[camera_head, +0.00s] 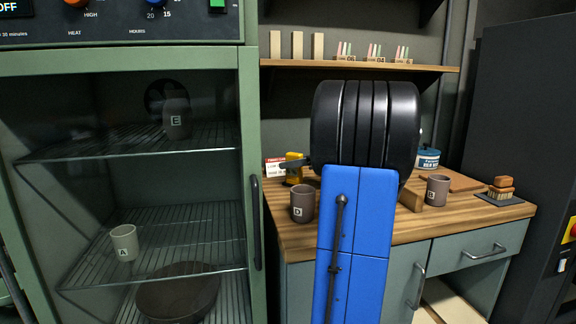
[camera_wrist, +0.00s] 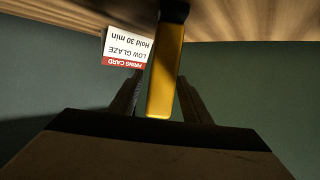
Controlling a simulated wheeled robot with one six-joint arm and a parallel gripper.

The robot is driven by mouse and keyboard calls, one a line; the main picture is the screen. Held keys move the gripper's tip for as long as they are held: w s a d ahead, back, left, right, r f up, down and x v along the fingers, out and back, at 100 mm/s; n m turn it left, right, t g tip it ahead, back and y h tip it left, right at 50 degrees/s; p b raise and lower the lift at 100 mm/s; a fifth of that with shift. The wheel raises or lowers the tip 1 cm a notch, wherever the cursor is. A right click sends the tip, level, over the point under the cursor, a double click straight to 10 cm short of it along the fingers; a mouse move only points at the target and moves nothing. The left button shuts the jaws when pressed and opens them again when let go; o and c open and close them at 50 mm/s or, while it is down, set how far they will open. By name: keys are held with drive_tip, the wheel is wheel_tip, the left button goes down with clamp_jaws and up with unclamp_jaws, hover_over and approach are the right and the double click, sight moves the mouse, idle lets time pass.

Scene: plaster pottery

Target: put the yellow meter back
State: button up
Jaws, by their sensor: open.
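The yellow meter (camera_head: 294,170) stands on the wooden worktop at its left end, beside the firing card. My black arm and blue column hide part of the worktop in the head view. In the wrist view the yellow meter (camera_wrist: 165,75) appears between my two dark fingers, with a dark part at its top. My gripper (camera_wrist: 159,78) is open, one finger on each side of the meter, with gaps visible. In the head view a dark finger of my gripper (camera_head: 296,161) shows right at the meter. Whether a finger touches it, I cannot tell.
Mug D (camera_head: 302,203) stands just in front of the meter; mug B (camera_head: 437,190) is further right. The firing card (camera_head: 275,167) is close by, also in the wrist view (camera_wrist: 127,47). The glass-fronted cabinet (camera_head: 250,130) is at left. A shelf (camera_head: 430,67) hangs above.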

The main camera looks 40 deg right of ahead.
drive_tip(key=v, duration=0.9)
drive_tip(key=shift+s, duration=0.4)
drive_tip(key=shift+d, duration=0.15)
